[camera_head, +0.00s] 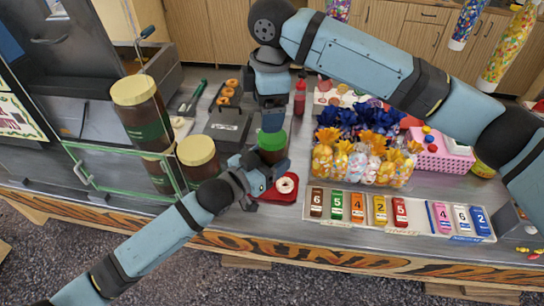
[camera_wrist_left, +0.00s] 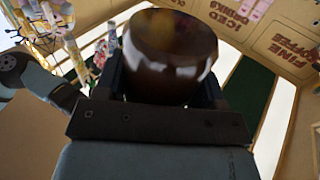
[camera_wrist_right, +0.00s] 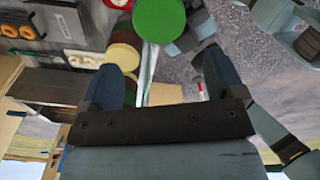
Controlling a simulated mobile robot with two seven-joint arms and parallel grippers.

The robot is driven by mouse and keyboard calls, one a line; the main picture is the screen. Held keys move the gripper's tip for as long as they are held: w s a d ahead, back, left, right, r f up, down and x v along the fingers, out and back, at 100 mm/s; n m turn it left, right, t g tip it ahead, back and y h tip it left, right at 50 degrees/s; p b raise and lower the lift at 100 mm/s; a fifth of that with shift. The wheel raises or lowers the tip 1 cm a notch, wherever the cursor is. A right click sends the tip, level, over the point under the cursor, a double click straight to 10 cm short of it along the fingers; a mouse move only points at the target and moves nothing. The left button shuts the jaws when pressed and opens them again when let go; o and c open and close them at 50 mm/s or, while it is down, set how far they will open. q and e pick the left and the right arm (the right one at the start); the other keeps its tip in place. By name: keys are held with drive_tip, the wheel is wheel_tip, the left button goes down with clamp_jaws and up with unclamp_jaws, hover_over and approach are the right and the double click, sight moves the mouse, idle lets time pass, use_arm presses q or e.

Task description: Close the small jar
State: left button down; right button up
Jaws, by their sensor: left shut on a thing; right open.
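The small jar (camera_head: 272,157) is dark brown with a green lid (camera_head: 272,139) on top. My left gripper (camera_head: 262,172) is shut on the jar's body near the counter's front edge. The left wrist view shows the brown glass jar (camera_wrist_left: 170,45) between its fingers. My right gripper (camera_head: 272,118) points down just above the lid. In the right wrist view its fingers are open, and the green lid (camera_wrist_right: 160,18) lies beyond the fingertips, apart from them. I cannot tell how tightly the lid sits.
Large brown jars with cream lids (camera_head: 198,151) stand left, by a green-framed glass case (camera_head: 120,172). A donut (camera_head: 286,185) on a red tray (camera_head: 284,196) is close to the left gripper. Wrapped sweets (camera_head: 355,165) and a rack of numbered tags (camera_head: 330,212) are right. A red bottle (camera_head: 299,100) stands behind.

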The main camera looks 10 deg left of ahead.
sight(272, 135)
drive_tip(key=shift+w+d+r+h, duration=0.2)
drive_tip(key=shift+d+r+h, duration=0.2)
drive_tip(key=shift+d+r, duration=0.1)
drive_tip(key=shift+f, duration=0.1)
drive_tip(key=shift+f, duration=3.95)
